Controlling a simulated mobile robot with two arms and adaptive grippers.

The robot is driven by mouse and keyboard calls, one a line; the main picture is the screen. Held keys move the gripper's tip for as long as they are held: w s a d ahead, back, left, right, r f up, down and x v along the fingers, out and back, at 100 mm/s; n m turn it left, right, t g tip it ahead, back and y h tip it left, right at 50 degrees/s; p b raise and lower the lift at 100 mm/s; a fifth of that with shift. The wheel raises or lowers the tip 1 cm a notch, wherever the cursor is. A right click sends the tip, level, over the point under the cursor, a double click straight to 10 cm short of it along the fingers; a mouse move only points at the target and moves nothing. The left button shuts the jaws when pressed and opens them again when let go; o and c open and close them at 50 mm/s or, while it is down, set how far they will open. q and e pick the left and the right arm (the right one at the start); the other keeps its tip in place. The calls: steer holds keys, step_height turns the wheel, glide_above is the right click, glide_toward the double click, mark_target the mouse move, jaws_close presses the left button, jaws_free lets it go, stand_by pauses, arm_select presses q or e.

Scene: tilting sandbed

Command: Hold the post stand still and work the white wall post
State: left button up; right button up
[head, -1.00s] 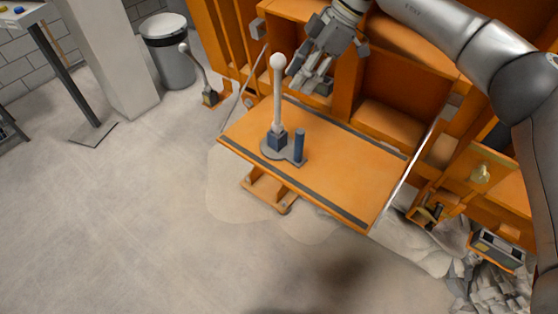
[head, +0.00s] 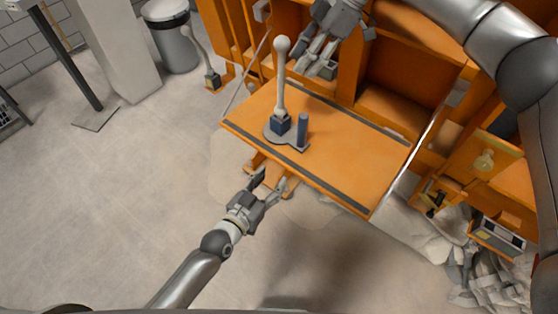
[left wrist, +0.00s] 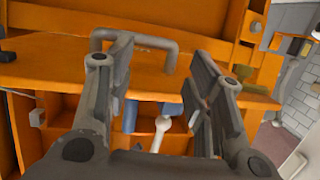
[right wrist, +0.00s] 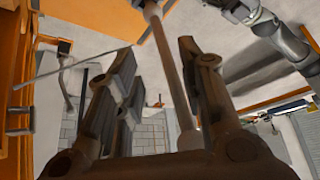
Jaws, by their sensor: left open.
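The white wall post (head: 282,80) stands upright, a ball on its top, in a blue socket on the grey post stand (head: 271,136). A short blue peg (head: 302,130) rises from the stand, on the tilted orange board (head: 345,160). My left gripper (head: 273,182) is open and empty at the board's near edge, apart from the stand; the white post (left wrist: 157,140) and blue peg (left wrist: 130,115) show beyond its fingers. My right gripper (head: 316,68) is open beside the upper post. In the right wrist view the post (right wrist: 169,70) passes between its fingers; contact is unclear.
A grey handle (left wrist: 135,40) sticks up from orange structure in the left wrist view. Orange shelving (head: 400,75) stands behind the board. A grey lever (head: 203,60) and a bin (head: 172,40) stand at upper left. Rubble (head: 485,270) lies lower right. The left floor is open.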

arm_select(q)
steer(key=t+h, duration=0.1)
steer(key=h, duration=0.1)
glide_toward(299, 137)
steer(key=shift+m, duration=0.3)
steer(key=x, duration=1.1)
steer(key=shift+w+d, duration=0.1)
steer(key=shift+w, duration=0.1)
steer(key=shift+c, duration=0.4)
